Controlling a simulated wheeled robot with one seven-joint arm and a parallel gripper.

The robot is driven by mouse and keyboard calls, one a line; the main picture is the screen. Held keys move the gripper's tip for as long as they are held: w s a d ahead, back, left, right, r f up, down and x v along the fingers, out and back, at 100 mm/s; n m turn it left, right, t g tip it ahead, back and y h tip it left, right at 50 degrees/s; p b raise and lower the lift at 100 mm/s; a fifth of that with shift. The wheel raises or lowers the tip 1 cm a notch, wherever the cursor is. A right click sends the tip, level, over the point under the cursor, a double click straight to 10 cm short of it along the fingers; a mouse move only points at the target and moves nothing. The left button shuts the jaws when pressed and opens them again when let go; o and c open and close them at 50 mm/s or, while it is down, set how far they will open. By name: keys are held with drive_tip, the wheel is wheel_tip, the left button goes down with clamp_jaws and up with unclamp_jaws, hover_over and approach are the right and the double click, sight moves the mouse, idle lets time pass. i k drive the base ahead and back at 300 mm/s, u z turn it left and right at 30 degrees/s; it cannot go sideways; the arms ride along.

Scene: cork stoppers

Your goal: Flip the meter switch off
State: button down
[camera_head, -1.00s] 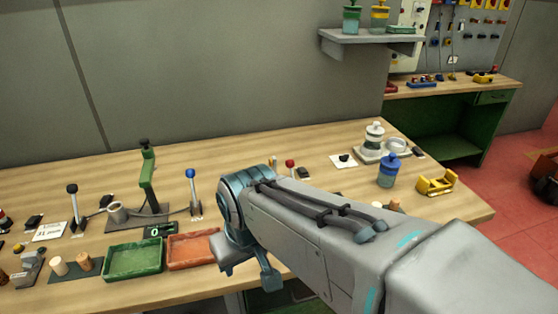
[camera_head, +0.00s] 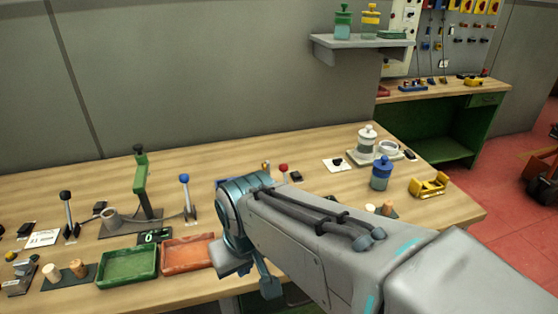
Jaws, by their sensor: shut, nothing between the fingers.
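No switch carries a readable meter label, so I cannot tell which is the meter switch. A small dark display reading 0 (camera_head: 150,236) stands behind the green tray.
A green tray (camera_head: 128,268) and an orange tray (camera_head: 187,252) lie at the front. A green-handled press (camera_head: 142,175) and a blue-knobbed lever (camera_head: 187,197) stand behind them. A blue bottle (camera_head: 381,174) and yellow holder (camera_head: 429,185) are at right. The back middle is bare.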

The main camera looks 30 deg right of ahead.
sight(296, 176)
drive_tip(key=u, duration=0.05)
drive_tip(key=k, duration=1.2)
drive_tip(key=z, duration=0.6)
drive_tip(key=i, duration=0.9)
drive_tip(key=u, duration=0.5)
drive_tip(key=i, duration=0.55)
drive_tip(key=u, duration=0.05)
